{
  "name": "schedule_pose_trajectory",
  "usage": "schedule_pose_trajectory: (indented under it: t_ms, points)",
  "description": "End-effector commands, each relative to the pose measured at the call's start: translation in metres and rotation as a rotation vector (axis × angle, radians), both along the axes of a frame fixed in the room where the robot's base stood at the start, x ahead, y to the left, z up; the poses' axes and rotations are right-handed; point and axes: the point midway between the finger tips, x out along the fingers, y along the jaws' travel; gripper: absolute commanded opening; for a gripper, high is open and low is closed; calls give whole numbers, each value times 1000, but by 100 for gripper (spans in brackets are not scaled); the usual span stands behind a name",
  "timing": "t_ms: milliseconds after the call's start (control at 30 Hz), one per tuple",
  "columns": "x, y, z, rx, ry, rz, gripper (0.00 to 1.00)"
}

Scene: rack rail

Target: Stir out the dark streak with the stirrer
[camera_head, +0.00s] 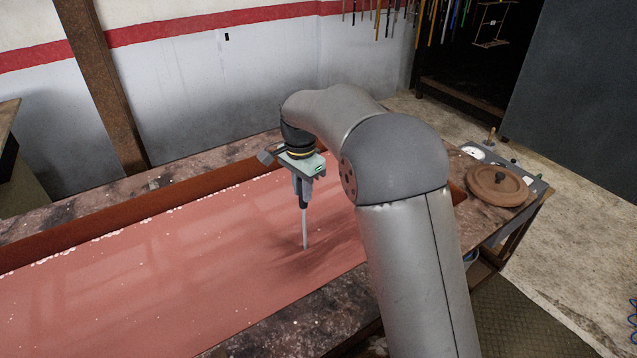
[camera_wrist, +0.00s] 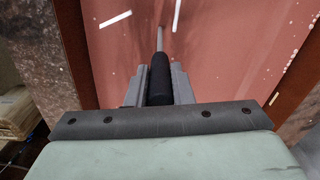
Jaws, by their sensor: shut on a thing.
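My gripper (camera_head: 303,187) is shut on the stirrer (camera_head: 305,228), which hangs upright from it as a thin pale rod. In the wrist view the stirrer's black handle (camera_wrist: 161,80) sits between the two grey fingers of my gripper (camera_wrist: 160,85). The rod's lower end meets the reddish-pink liquid (camera_head: 160,275) in a long trough. The dark streak (camera_head: 335,245) spreads in the liquid beside the rod's tip, mostly to its right, and runs partly behind my arm. How deep the tip reaches is not clear.
The trough's brown rim (camera_head: 110,220) runs along the far side, with pale flecks floating near it. A round brown lid (camera_head: 497,186) lies on the bench's right end. Tools hang on the back wall. A brown post (camera_head: 105,85) stands at the left. My arm hides the trough's right part.

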Motion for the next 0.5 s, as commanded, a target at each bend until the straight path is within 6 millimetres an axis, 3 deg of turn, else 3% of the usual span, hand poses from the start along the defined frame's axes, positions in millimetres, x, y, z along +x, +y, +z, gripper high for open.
schedule_pose_trajectory:
  t_ms: [300, 500]
  points:
    - [-23, 30, 0, 0, -1, 1, 0]
    - [-14, 18, 2, 0, 0, -4, 0]
